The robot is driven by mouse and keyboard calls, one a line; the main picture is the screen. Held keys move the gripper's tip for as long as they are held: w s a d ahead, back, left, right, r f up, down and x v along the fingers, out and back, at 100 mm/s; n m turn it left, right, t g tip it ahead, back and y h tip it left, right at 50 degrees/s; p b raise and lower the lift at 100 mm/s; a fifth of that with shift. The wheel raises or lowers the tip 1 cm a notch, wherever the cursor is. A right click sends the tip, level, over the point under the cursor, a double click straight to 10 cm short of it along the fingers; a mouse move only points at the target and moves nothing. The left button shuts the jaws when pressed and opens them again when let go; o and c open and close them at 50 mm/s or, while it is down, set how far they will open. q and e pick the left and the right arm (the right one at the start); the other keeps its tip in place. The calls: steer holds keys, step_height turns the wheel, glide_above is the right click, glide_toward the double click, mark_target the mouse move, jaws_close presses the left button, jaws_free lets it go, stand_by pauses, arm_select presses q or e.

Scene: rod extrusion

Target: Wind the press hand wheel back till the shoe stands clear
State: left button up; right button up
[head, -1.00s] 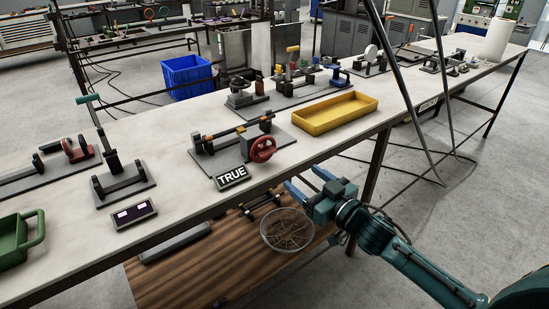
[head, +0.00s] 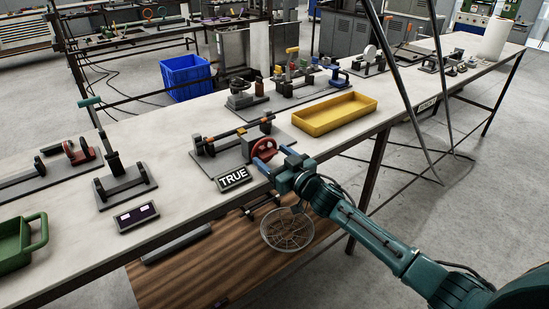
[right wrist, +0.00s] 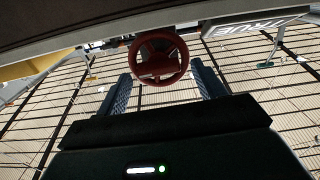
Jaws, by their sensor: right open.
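The press (head: 222,160) stands on the near edge of the bench behind a "TRUE" sign (head: 233,178). A rod (head: 222,136) with orange parts lies across it. The red hand wheel (head: 264,147) is on its right side, partly hidden by my right gripper (head: 275,158). In the right wrist view the hand wheel (right wrist: 159,57) appears between the two open fingers of my right gripper (right wrist: 162,86); I see neither finger touching its rim. I cannot tell the shoe from the other small press parts, nor whether it is clear of the rod. My left gripper is not in view.
A yellow tray (head: 336,113) lies behind and right of the wheel. A lever fixture (head: 124,180) and a green bin (head: 20,243) stand to the left. A round wire basket (head: 287,230) is below the bench edge. Open floor lies right of the bench.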

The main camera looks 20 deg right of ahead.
steer(key=c, duration=1)
steer(key=shift+n, duration=0.3)
